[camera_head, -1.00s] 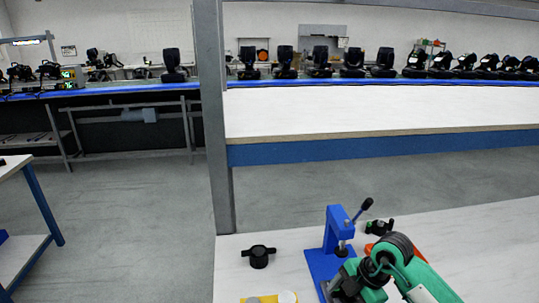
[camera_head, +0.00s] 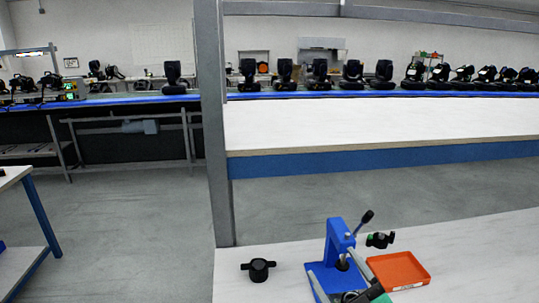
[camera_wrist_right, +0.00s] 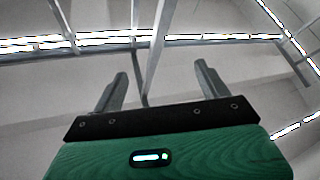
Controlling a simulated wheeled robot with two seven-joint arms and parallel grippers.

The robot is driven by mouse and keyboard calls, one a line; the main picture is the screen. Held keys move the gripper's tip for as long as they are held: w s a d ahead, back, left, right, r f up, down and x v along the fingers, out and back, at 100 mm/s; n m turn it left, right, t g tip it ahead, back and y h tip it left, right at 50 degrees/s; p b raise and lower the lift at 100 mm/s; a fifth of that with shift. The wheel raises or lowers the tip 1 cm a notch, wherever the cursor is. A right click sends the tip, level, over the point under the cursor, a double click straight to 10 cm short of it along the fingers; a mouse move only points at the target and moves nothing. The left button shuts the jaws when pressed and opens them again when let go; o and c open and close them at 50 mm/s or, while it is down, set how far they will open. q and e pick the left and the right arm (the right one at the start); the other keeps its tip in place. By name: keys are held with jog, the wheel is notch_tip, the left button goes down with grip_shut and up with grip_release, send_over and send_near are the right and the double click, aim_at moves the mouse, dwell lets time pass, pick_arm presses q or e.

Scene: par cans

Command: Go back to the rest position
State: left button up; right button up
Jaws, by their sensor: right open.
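My right gripper shows in the right wrist view (camera_wrist_right: 162,85) with its two fingers apart and nothing between them. Behind the fingers are ceiling beams and light strips, so the gripper points upward. My left gripper is not in view.
A blue press (camera_head: 338,245) with a black lever stands on the near white bench (camera_head: 470,245). An orange tray (camera_head: 400,271) and a small dark part (camera_head: 380,240) lie right of it, a black knob (camera_head: 259,270) left. A grey post (camera_head: 212,130) rises behind.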

jog(key=s+d+f+m+g+h, duration=0.2)
jog(key=d+f+m+g+h, duration=0.1)
jog(key=d+f+m+h, duration=0.3)
jog(key=s+d+f+m+g+h, duration=0.2)
jog(key=d+f+m+h, duration=0.25)
jog(key=f+h, duration=0.3)
jog(key=s+a+f+n+g+y, duration=0.1)
jog(key=s+f+g, duration=0.55)
jog(key=s, duration=0.35)
jog(key=s+f+n+g+y, duration=0.1)
jog(key=s+f+g, duration=0.4)
jog(key=s+f, duration=0.4)
notch_tip(320, 180, down, 27)
jog(key=s+g, duration=0.1)
pick_arm(q)
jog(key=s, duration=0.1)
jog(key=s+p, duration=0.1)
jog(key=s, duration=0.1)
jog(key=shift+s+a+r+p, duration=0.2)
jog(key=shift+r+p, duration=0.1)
jog(key=shift+p, duration=0.05)
pick_arm(e)
jog(key=s+d+f+g, duration=0.1)
jog(key=s+d+f, duration=0.2)
jog(key=s+f, duration=1.7)
jog(key=shift+d+f, duration=0.15)
jog(key=shift+f, duration=0.05)
